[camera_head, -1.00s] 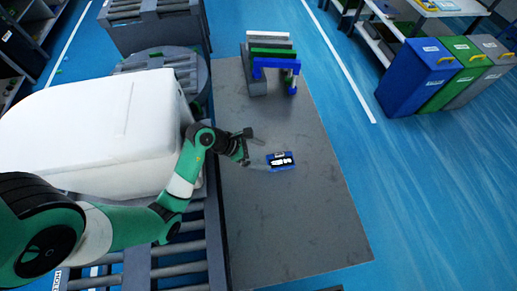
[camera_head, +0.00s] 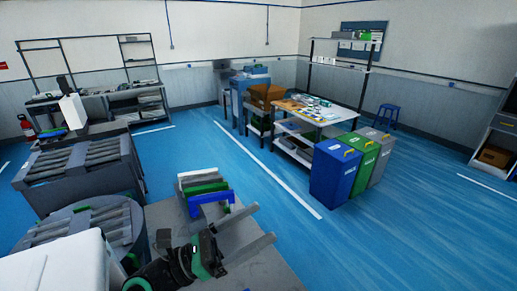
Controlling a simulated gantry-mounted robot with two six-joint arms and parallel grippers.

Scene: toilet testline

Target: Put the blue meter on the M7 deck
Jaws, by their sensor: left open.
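My left gripper (camera_head: 266,222) is raised at the bottom centre, its two grey fingers spread apart and pointing right. Nothing shows between them. The blue meter does not show in the present view; the lower part of the grey table (camera_head: 178,218) is cut off by the frame or hidden behind my arm. No label that reads M7 is legible, so I cannot tell which surface is the M7 deck. My right gripper is not in view.
White, green and blue brackets (camera_head: 208,197) stand on the table just beyond my gripper. A white toilet body (camera_head: 60,268) sits at the lower left, with roller conveyors (camera_head: 80,165) behind. Blue, green and grey bins (camera_head: 333,172) stand right of centre.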

